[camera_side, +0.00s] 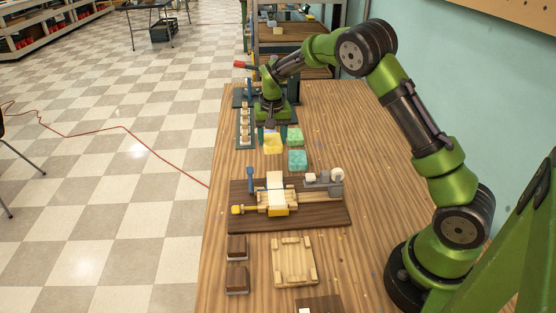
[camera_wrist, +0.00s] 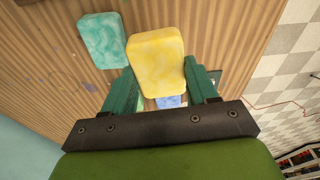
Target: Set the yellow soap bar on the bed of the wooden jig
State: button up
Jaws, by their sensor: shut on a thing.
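The yellow soap bar (camera_side: 273,146) is at the far part of the table, between the fingers of my gripper (camera_side: 270,128). In the wrist view the yellow bar (camera_wrist: 157,58) fills the space between the two green fingers of my gripper (camera_wrist: 160,75), which is shut on it. I cannot tell whether the bar is clear of the table. A pale wooden frame (camera_side: 294,278) with raised corner blocks lies in front. A pale wooden fixture (camera_side: 262,206) on a dark board holds a cream and yellow block. I cannot tell which of these is the jig.
Two green-teal bars (camera_side: 297,160) lie right of the yellow one. A blue piece (camera_wrist: 170,101) shows under my gripper. The dark board (camera_side: 335,216) bears a blue post and a grey block. Two brown blocks (camera_side: 237,278) lie left of the pale frame.

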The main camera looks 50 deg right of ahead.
aim_at(271, 140)
jog(key=r, duration=0.4)
jog(key=shift+a+r, duration=0.2)
jog(key=shift+r, duration=0.15)
jog(key=s+a+n+y, duration=0.1)
jog(key=s+a+n, duration=0.7)
jog(key=a+n, duration=0.1)
jog(key=shift+s+a+f+n+y, duration=0.25)
jog(key=shift+s+a+f+n, duration=0.35)
jog(key=shift+f+n, duration=0.75)
jog(key=shift+s+a+f+n+y, duration=0.25)
jog(key=shift+s+f+n, duration=0.5)
jog(key=shift+f+n, duration=0.55)
jog(key=shift+s+a+f+n+y, duration=0.2)
jog(key=shift+s+a+f+n, duration=0.4)
jog(key=shift+f+n, duration=0.75)
jog(key=shift+s+d+f, duration=0.1)
jog(key=shift+f, duration=0.2)
jog(key=o, duration=1.4)
